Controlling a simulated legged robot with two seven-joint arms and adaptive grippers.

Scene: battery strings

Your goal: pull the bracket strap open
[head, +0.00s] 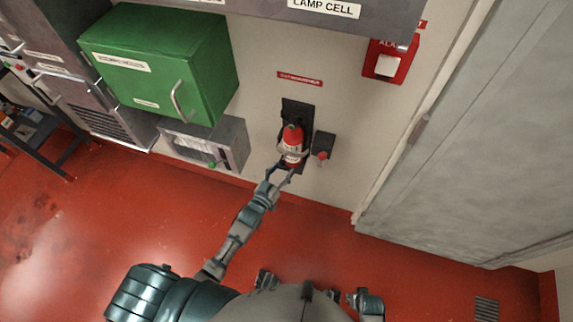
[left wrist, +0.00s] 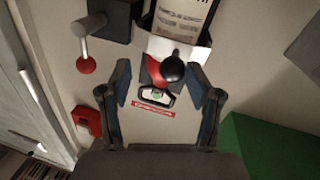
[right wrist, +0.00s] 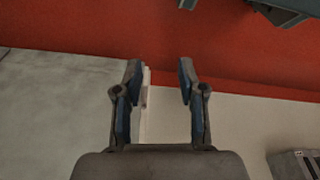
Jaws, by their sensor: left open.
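The red extinguisher (head: 293,139) stands upright on its black wall bracket (head: 298,108). The bracket strap (head: 290,155) runs around its body as a pale band. In the left wrist view the strap (left wrist: 200,52) crosses below the white label, and a black ball knob (left wrist: 174,68) sticks out from it. My left gripper (head: 280,174) is at the front of the extinguisher. It is open, its fingers (left wrist: 160,75) on either side of the knob with gaps, not closed on it. My right gripper (right wrist: 160,68) is open and empty, far from the extinguisher.
A dark box (head: 325,143) with a red-knobbed lever (head: 322,156) sits right of the extinguisher. A green cabinet (head: 160,62) and a grey unit (head: 205,145) are at left. A red alarm box (head: 389,64) and a grey door (head: 470,140) are at right. The red floor is clear.

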